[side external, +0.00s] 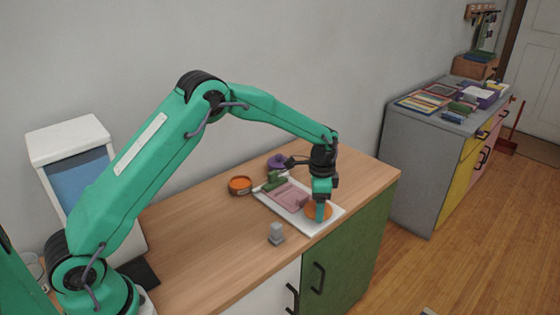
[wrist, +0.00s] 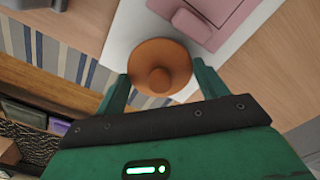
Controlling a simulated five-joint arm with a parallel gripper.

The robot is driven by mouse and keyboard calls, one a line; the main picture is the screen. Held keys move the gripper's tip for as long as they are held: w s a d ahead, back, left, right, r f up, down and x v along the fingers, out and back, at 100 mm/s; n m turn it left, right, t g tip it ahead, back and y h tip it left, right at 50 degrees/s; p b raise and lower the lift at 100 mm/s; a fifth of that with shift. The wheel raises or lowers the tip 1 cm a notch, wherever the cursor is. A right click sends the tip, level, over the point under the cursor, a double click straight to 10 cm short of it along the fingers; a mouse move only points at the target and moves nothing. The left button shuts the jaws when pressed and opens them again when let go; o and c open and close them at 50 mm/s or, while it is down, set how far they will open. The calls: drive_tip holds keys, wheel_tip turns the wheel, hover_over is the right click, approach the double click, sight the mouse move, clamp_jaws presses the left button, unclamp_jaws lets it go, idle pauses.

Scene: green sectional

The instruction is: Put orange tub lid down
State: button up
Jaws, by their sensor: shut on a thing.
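The orange tub lid (side external: 311,211) is a round disc with a knob in its middle. My gripper (side external: 320,213) points down over the front right part of the white board and is shut on the lid. In the wrist view the lid (wrist: 158,52) sits between the two fingers of my gripper (wrist: 161,76), knob facing the camera. I cannot tell whether the lid touches the board. An orange round tub (side external: 240,187) stands on the wooden counter, left of the board.
The white board (side external: 327,222) bears a pink block-like piece (side external: 289,196) and a green piece (side external: 275,182). A purple round object (side external: 277,161) is behind it. A small grey object (side external: 276,234) stands in front. The counter's left middle (side external: 205,225) is clear.

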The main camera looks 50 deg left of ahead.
drive_tip(key=shift+f, duration=0.35)
drive_tip(key=shift+f, duration=0.15)
drive_tip(key=o, duration=0.9)
drive_tip(key=shift+o, duration=0.2)
wheel_tip(320, 180, up, 11)
drive_tip(key=shift+r, duration=0.7)
